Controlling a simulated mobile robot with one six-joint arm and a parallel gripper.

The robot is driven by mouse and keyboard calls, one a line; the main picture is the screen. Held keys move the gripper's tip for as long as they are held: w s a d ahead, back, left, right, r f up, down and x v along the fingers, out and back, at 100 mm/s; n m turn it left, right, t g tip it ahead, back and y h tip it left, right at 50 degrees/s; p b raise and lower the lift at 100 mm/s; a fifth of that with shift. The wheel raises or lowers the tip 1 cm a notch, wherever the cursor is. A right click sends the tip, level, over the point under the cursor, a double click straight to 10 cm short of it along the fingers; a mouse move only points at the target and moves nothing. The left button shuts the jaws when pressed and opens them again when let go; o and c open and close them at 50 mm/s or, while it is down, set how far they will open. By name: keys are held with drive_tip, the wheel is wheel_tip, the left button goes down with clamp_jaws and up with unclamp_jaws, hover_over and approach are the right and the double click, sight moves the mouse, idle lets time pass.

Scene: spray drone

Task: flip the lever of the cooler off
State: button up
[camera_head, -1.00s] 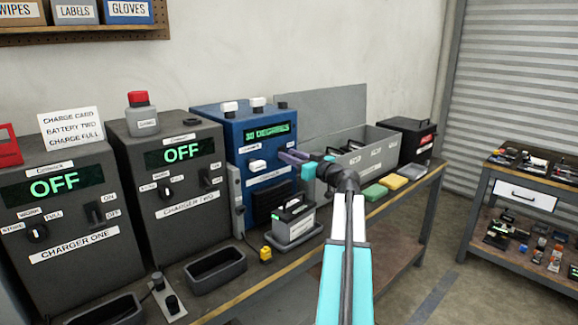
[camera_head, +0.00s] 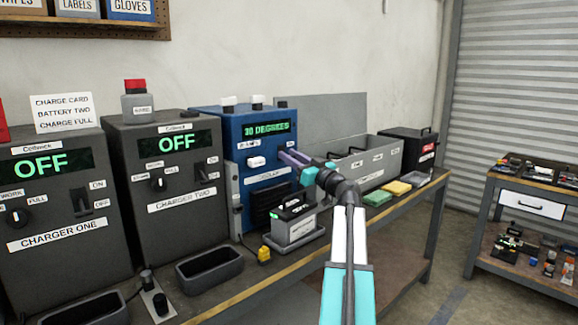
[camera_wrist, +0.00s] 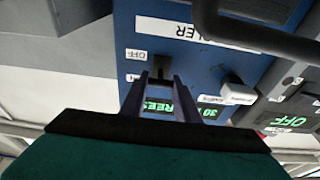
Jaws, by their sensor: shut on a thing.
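The cooler (camera_head: 238,142) is a blue box on the bench with a green display reading 30 degrees. In the wrist view its blue front (camera_wrist: 220,62) appears upside down. Its dark lever (camera_wrist: 160,68) is beside the OFF and ON labels, mostly between my fingertips; its exact tilt is hard to tell. My gripper (camera_head: 290,157) reaches the right side of the cooler's front. In the wrist view my gripper (camera_wrist: 161,80) has its two purple-grey fingers shut on the lever. The lever is hidden behind the fingers in the head view.
Two dark chargers, charger one (camera_head: 55,190) and charger two (camera_head: 130,178), stand to the left, both reading OFF. A battery in a grey cradle (camera_head: 300,232) sits below my wrist. A grey bin (camera_head: 375,170) stands to the right.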

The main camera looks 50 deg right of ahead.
drive_tip(key=shift+b, duration=0.45)
drive_tip(key=o, duration=1)
drive_tip(key=shift+o, duration=0.2)
drive_tip(key=shift+s, duration=0.1)
drive_tip(key=d+v, duration=0.1)
drive_tip(key=v, duration=1.2)
drive_tip(key=shift+s+a+f, duration=0.2)
drive_tip(key=shift+s+a, duration=0.1)
drive_tip(key=shift+a, duration=0.2)
